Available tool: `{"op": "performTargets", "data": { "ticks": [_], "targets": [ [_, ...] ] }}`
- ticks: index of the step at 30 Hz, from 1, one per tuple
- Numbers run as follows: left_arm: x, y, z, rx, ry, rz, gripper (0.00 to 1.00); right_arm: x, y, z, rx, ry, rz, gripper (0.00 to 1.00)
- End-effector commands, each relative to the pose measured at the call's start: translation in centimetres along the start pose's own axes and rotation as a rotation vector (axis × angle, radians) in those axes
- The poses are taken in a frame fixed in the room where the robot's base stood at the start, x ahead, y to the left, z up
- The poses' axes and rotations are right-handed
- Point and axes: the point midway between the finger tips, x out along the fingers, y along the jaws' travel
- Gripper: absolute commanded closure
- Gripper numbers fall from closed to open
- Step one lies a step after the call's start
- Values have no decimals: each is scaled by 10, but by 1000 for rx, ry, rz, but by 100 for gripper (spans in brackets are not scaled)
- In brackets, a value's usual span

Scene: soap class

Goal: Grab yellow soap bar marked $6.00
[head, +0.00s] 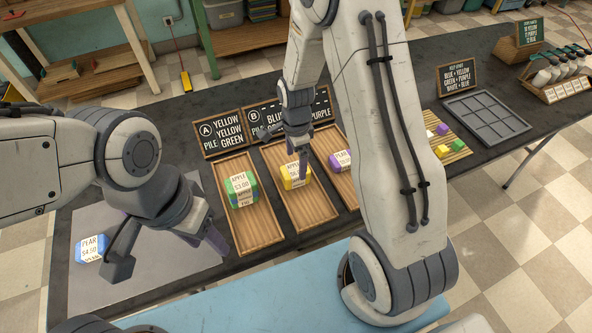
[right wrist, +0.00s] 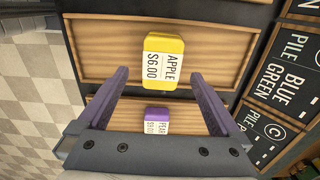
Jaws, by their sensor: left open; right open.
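The yellow soap bar (head: 293,176) lies in the middle wooden tray (head: 319,220) in the head view, partly hidden by my right gripper. In the right wrist view the yellow bar (right wrist: 166,60) has a white label reading "APPLE $6.00". My right gripper (head: 301,176) is over this bar in the head view. In the right wrist view its fingers (right wrist: 160,82) are open and apart, with the yellow bar ahead of and between the tips. My left gripper (head: 170,258) is open and empty above the grey mat at the left.
A green soap bar (head: 240,190) lies in the left tray (head: 247,235). A purple bar (head: 341,160) lies in the right tray (head: 347,187). A blue pear bar (head: 91,247) sits on the grey mat (head: 150,285). Pile signs (head: 222,133) stand behind the trays.

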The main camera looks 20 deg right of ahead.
Motion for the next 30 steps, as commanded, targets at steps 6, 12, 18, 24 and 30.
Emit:
{"op": "performTargets", "data": {
  "ticks": [6, 12, 18, 24, 30],
  "targets": [
    [-5, 0, 0, 0, 0, 0, 50, 31, -2, 2, 2, 0, 5, 0],
    [-5, 0, 0, 0, 0, 0, 50, 39, -3, 0, 3, 0, 0, 0],
    [-5, 0, 0, 0, 0, 0, 50, 39, -3, 0, 4, 0, 0, 27],
    [-5, 0, 0, 0, 0, 0, 50, 39, -3, 0, 4, 0, 0, 94],
    [-5, 0, 0, 0, 0, 0, 50, 38, -3, -1, 4, 0, 0, 94]
  ]
}}
